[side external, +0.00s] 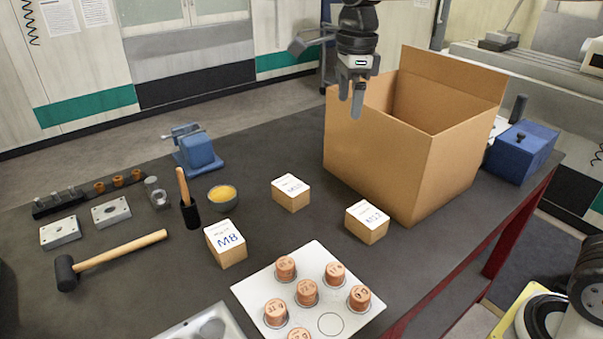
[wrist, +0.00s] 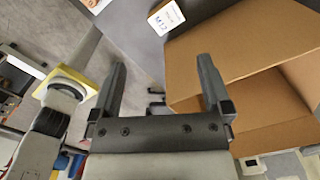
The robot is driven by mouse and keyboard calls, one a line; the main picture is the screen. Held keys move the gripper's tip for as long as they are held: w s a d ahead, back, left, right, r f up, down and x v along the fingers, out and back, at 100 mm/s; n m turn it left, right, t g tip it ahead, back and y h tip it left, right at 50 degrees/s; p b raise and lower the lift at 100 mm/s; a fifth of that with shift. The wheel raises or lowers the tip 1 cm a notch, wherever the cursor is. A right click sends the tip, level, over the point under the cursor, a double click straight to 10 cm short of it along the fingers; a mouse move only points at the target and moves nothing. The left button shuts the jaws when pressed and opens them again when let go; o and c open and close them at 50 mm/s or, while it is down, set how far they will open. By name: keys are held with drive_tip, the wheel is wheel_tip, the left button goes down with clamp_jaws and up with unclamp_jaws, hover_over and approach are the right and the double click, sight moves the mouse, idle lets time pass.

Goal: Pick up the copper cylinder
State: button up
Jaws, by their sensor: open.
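Several copper cylinders stand upright on a white plate (side external: 262,283) at the front of the table; one copper cylinder (side external: 307,292) is near the plate's middle, another (side external: 335,273) at its right back. Marks show on their tops. A ring at the plate's right front is empty. My gripper (side external: 358,105) is open and empty, high up by the left wall of the cardboard box, far behind the plate. In the wrist view my gripper (wrist: 162,80) shows its two fingers apart with nothing between them. No copper cylinder is clear in that view.
The open cardboard box (side external: 380,150) stands at the back right; it also shows in the wrist view (wrist: 225,55). Small labelled boxes (side external: 226,243) stand behind the plate. A hammer (side external: 110,257), a blue vise (side external: 197,150) and a yellow-filled bowl (side external: 222,196) are at left.

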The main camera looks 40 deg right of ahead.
drive_tip(key=s+a+f+n, duration=0.1)
drive_tip(key=s+a+n, duration=0.4)
drive_tip(key=s+a, duration=0.4)
hover_over(335, 269)
wheel_tip(335, 269, down, 22)
drive_tip(key=shift+s+d+f, duration=0.1)
drive_tip(key=shift+s, duration=0.05)
drive_tip(key=shift+f, duration=0.4)
drive_tip(key=shift+f, duration=1.25)
drive_tip(key=shift+f, duration=0.1)
drive_tip(key=shift+f, duration=2.5)
clamp_jaws()
